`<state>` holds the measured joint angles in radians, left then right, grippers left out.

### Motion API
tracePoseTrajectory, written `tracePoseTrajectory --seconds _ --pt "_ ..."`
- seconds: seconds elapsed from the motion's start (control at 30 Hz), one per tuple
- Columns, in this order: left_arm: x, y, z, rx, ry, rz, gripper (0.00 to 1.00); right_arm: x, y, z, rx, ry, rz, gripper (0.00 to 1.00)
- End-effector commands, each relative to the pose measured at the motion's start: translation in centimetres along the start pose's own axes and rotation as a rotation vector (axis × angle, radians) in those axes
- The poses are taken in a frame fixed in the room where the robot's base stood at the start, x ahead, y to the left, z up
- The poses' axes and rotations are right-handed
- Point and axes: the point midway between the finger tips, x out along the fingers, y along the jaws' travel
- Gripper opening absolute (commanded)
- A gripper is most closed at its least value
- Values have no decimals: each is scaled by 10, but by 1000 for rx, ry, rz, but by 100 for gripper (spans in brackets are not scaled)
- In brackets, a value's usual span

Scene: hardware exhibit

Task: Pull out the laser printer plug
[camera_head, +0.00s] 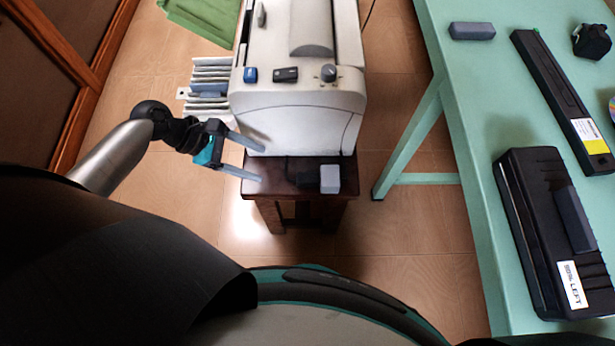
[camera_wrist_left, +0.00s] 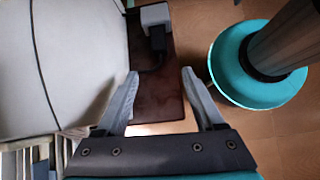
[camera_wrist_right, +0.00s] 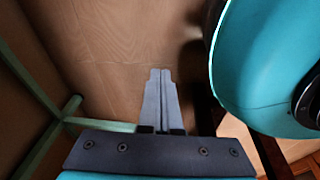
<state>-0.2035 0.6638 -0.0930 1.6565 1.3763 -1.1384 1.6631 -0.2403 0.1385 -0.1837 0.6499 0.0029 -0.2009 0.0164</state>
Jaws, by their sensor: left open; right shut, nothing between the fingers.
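The white laser printer (camera_head: 300,110) stands on a small dark wooden stool (camera_head: 262,182). At the stool's front right lies a light grey socket block (camera_head: 330,179), with the black plug (camera_head: 308,178) against its left side. The left wrist view shows the socket block (camera_wrist_left: 155,16), the plug (camera_wrist_left: 158,40) and a dark cable curving from it. My left gripper (camera_head: 262,163) is open and empty at the stool's left, its fingers pointing toward the plug but apart from it. My right gripper (camera_wrist_right: 160,72) is shut and empty over bare floor in the right wrist view.
A pale green table (camera_head: 455,110) on the right holds a black box labelled left (camera_head: 530,230), a long black bar (camera_head: 560,95) and a grey block (camera_head: 472,31).

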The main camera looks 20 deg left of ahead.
Motion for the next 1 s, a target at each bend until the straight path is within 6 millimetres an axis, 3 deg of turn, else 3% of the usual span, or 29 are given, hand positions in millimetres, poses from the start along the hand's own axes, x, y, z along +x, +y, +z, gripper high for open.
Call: tracePoseTrajectory --seconds 0.27,1.0 --pt "-3 3 12 -87 -46 -17 70 6 7 -1 -1 0 10 0" --pt "64 2 14 -84 -45 -14 70 -2 -22 -67 7 16 -24 0"
